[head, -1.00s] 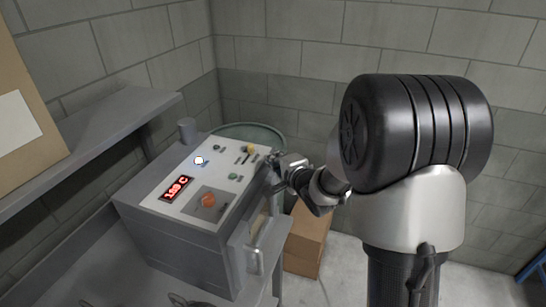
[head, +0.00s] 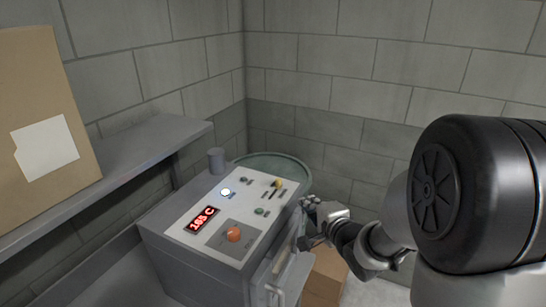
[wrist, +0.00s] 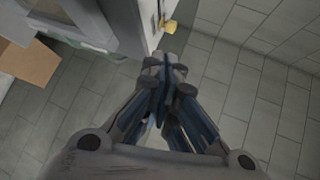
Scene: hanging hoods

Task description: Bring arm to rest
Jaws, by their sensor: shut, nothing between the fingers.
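My gripper (head: 308,222) is beside the right edge of the grey control box, close to its panel; I cannot tell whether it touches. In the wrist view my gripper (wrist: 162,68) has its fingertips together, with nothing between them. The arm reaches in from the right of the head view. The control box (head: 185,262) has a white sloped panel with a red display reading about 165 C, an orange knob (head: 233,234), a lit white button (head: 225,192) and a yellow knob (head: 278,184). The yellow knob also shows in the wrist view (wrist: 170,26), just beyond the fingertips.
A grey shelf (head: 120,165) with a cardboard box (head: 40,75) runs along the left wall. A round green drum (head: 290,166) stands behind the control box. A cardboard box (head: 326,276) is on the floor below my gripper. Block walls close the corner behind.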

